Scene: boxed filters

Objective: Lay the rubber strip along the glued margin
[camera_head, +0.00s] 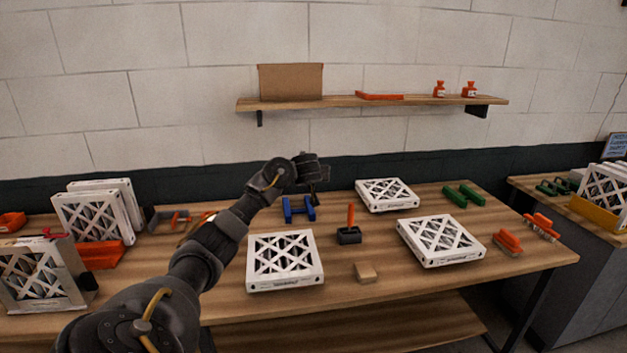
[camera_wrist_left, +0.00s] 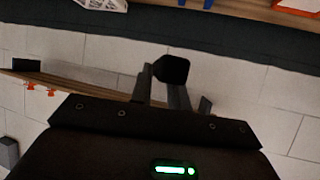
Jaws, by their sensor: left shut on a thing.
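My left gripper (camera_head: 317,188) is raised above the back of the table, near a blue holder. In the left wrist view its fingers (camera_wrist_left: 163,90) are shut on a small black thing (camera_wrist_left: 172,70) with a rounded end; I cannot tell for sure that it is the rubber strip. White-framed filters lie flat on the table: one at the front middle (camera_head: 285,262), one at the right (camera_head: 440,241) and one at the back (camera_head: 387,195). The held thing is apart from all of them. I cannot make out a glued margin on any frame. My right gripper is not in view.
A black pot with an orange handle (camera_head: 349,232) and a tan block (camera_head: 366,272) stand between the filters. The blue holder (camera_head: 299,209), a green holder (camera_head: 462,195) and orange brushes (camera_head: 508,242) are around them. Upright filters (camera_head: 100,215) stand at the left. A shelf (camera_head: 370,102) hangs above.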

